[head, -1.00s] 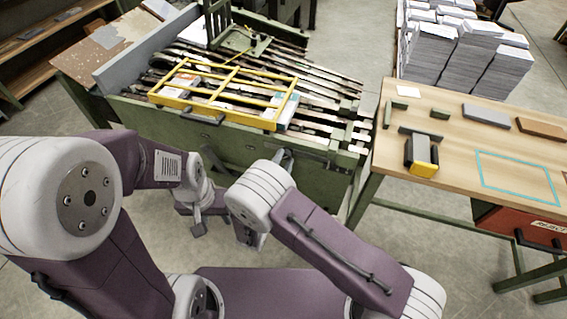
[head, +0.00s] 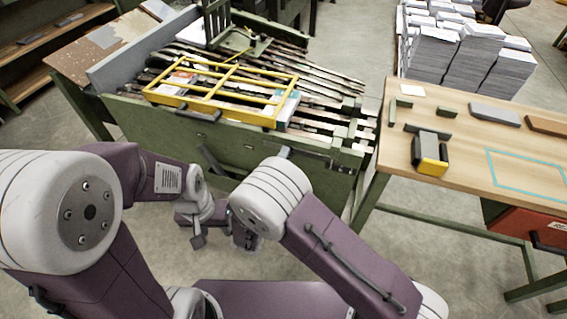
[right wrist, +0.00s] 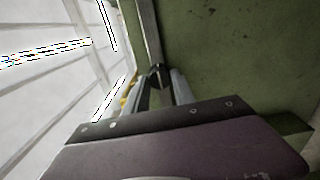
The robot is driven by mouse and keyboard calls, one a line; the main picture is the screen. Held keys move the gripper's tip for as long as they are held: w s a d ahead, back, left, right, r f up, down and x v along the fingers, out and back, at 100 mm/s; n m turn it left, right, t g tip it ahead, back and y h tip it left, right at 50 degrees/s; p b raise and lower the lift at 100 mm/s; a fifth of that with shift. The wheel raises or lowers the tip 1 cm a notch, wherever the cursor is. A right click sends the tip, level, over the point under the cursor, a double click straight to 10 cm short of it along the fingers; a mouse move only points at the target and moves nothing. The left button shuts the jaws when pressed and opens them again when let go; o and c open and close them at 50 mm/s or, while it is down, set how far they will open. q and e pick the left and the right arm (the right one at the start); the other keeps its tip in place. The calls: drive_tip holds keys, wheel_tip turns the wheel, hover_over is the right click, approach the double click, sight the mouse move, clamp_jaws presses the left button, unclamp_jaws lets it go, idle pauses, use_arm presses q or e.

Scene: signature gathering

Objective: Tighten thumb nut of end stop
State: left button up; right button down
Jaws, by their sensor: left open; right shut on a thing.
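The end stop's thumb nut (right wrist: 157,70) looks like a small dark knob at the end of a bar in the right wrist view, against a green panel. My right gripper (right wrist: 159,82) has its two grey fingers closed around it. In the head view my right gripper (head: 284,153) is mostly hidden behind its own wrist, at the front of the green machine (head: 245,150). My left gripper (head: 198,240) is open and hangs low in front of the machine, apart from it. Its fingertips are too small to make out well.
A yellow frame (head: 210,103) lies over dark bars on the machine. A wooden table (head: 450,185) on the right holds a black and yellow tool (head: 430,155) and several blocks. Paper stacks (head: 465,60) stand behind. Floor shows between machine and table.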

drive_tip(key=shift+a+r+m, duration=0.1)
drive_tip(key=shift+m, duration=0.2)
drive_tip(key=c, duration=1.1)
unclamp_jaws()
drive_tip(key=shift+w, duration=0.1)
drive_tip(key=shift+o, duration=0.2)
drive_tip(key=s+d+r+p, duration=0.5)
drive_tip(key=d+r+p, duration=0.3)
drive_tip(key=d+r, duration=0.2)
drive_tip(key=shift+s+r+p, duration=0.3)
drive_tip(key=shift+s+r, duration=0.1)
